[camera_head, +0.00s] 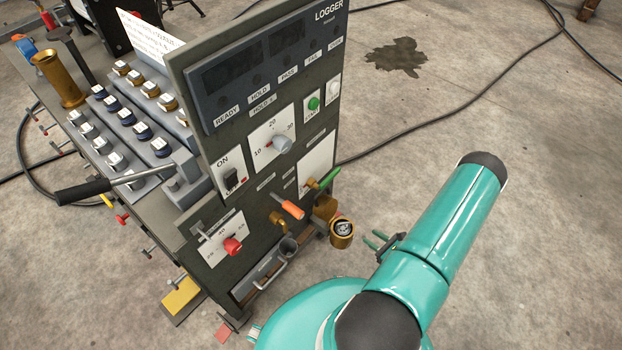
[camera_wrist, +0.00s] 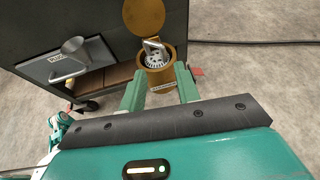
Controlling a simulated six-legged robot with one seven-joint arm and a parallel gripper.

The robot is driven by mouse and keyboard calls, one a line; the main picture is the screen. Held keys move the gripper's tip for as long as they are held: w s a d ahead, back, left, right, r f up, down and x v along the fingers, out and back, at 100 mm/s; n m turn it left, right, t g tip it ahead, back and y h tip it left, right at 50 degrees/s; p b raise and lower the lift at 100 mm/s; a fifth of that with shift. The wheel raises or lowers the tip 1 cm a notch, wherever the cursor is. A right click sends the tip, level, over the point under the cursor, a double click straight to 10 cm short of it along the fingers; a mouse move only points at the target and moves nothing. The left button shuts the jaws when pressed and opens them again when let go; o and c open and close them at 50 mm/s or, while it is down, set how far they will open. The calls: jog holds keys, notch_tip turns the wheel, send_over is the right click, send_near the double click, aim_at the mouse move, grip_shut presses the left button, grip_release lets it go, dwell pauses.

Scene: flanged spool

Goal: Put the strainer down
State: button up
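The strainer (camera_wrist: 153,55), a small pale metal piece with perforations and a loop handle, sits in the mouth of a round brass housing (camera_wrist: 157,80). In the head view the strainer (camera_head: 344,228) shows as a light disc inside the brass housing (camera_head: 341,241) at the panel's lower right. A brass lid (camera_wrist: 145,14) stands raised behind it. My gripper (camera_wrist: 160,88) is open, its two green fingers apart, with nothing between them. In the head view my gripper (camera_head: 375,239) is just right of the housing, apart from it.
The dark panel (camera_head: 255,190) carries switches, knobs, an orange handle (camera_head: 292,209) and a green handle (camera_head: 330,178) near the housing. A grey funnel-like piece (camera_wrist: 73,45) is left of the strainer. The concrete floor to the right is open, with a cable (camera_head: 450,110) and a dark stain.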

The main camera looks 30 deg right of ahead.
jog(key=w+a+r+n+g+y, duration=0.2)
jog(key=w+r+n+y, duration=0.45)
jog(key=r, duration=0.75)
jog(key=w+a+r+n+g, duration=0.3)
jog(key=w+a+r+n, duration=0.15)
jog(key=r, duration=0.35)
jog(key=w+a+r+n+g, duration=0.3)
jog(key=a+r+n, duration=0.2)
jog(key=r, duration=0.4)
jog(key=s+a+r+n+h, duration=0.3)
jog(key=s+a+r+n, duration=0.1)
jog(key=r, duration=0.5)
jog(key=s+a+r+n+h, duration=0.3)
jog(key=s+a+r+n, duration=0.2)
jog(key=a+r+n, duration=0.2)
jog(key=s+a+r+n+h, duration=0.3)
jog(key=a+r+n, duration=0.3)
jog(key=r, duration=0.4)
jog(key=shift+s+a+r, duration=0.3)
jog(key=shift+s+a, duration=0.25)
jog(key=shift+s, duration=0.2)
jog(key=shift+d, duration=0.15)
